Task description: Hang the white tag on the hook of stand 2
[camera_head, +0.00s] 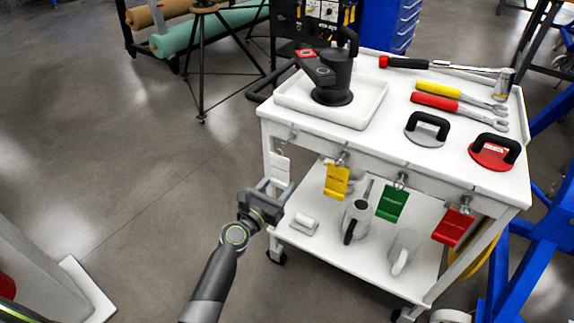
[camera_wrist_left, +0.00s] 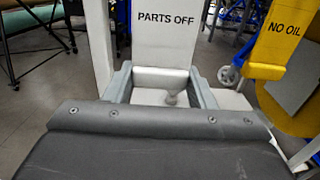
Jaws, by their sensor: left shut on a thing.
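The white tag (camera_head: 279,166) is at the left end of the cart's row of tags, upright against the front of the cart. In the left wrist view the white tag (camera_wrist_left: 167,35) reads "PARTS OFF". My left gripper (camera_head: 278,187) is shut on the lower part of this tag. Its fingers also show in the left wrist view (camera_wrist_left: 161,88), one on each side of the tag's lower end. Whether the tag's top is still on the cart's hook (camera_head: 292,136) I cannot tell. I cannot make out stand 2 or its hook. My right gripper is not in view.
The white cart (camera_head: 385,135) carries a tray (camera_head: 290,95) with a black tool, wrenches and two suction-cup handles. Yellow (camera_head: 337,182), green (camera_head: 392,204) and red (camera_head: 453,228) tags hang along its front. A tripod (camera_head: 200,60) stands behind. The floor to the left is open.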

